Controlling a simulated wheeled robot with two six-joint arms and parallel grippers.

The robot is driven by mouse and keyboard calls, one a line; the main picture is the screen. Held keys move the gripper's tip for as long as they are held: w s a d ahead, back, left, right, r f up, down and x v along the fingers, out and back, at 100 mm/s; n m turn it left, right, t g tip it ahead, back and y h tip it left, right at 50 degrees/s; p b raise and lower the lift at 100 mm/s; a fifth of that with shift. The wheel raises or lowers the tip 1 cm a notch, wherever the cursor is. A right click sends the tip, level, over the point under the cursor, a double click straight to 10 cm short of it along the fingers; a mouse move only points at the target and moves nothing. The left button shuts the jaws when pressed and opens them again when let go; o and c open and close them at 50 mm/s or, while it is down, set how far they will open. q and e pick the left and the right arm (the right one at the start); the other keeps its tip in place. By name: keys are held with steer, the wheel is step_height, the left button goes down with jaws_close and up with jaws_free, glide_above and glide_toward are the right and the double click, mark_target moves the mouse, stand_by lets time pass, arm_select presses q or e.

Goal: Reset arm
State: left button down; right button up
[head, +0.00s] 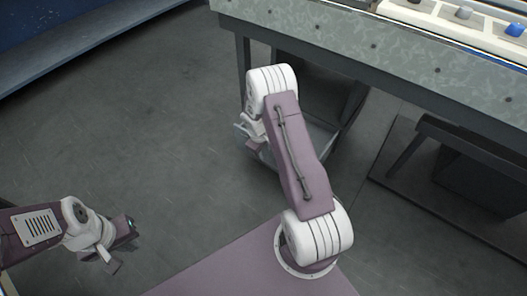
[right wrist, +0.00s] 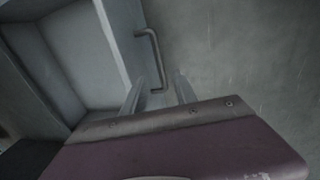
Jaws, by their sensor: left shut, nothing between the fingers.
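My left gripper (head: 118,248) is at the lower left of the head view, low above the bare floor, shut and empty. My right arm (head: 300,165) reaches from my base up the middle of the head view and bends down beside the machine table. My right gripper (head: 248,135) is partly hidden behind that arm in the head view. A bent grey handle (right wrist: 152,50) on a light grey box (right wrist: 75,55) shows just beyond the fingers.
The machine table's long metal side (head: 400,75) runs across the upper right, with a white strip bearing small items (head: 463,13) on top. A dark low frame (head: 465,150) stands at the right. Grey floor (head: 150,130) is free at the left. A blue edge lies at the upper left.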

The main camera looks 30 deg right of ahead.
steer(key=w+a+r+t+p, duration=0.1)
steer(key=w+a+r, duration=0.1)
steer(key=r, duration=0.5)
steer(key=w+a+r+t+p, duration=0.1)
steer(key=w+a+r, duration=0.1)
steer(key=r, duration=0.4)
steer(key=s+a+r+t+p, duration=0.1)
steer(key=s+a+r, duration=0.35)
steer(key=r, duration=0.35)
steer(key=s+a+m+g+y+p, duration=0.1)
steer(key=s+a+m+g+y, duration=0.3)
steer(key=s, duration=1.4)
step_height(320, 180, up, 38)
steer(key=w+a+t+h+p, duration=0.1)
steer(key=p, duration=3.7)
steer(key=shift+a+r+m+h, duration=0.15)
steer(key=shift+a+m+h, duration=0.15)
steer(key=shift+m+h, duration=0.1)
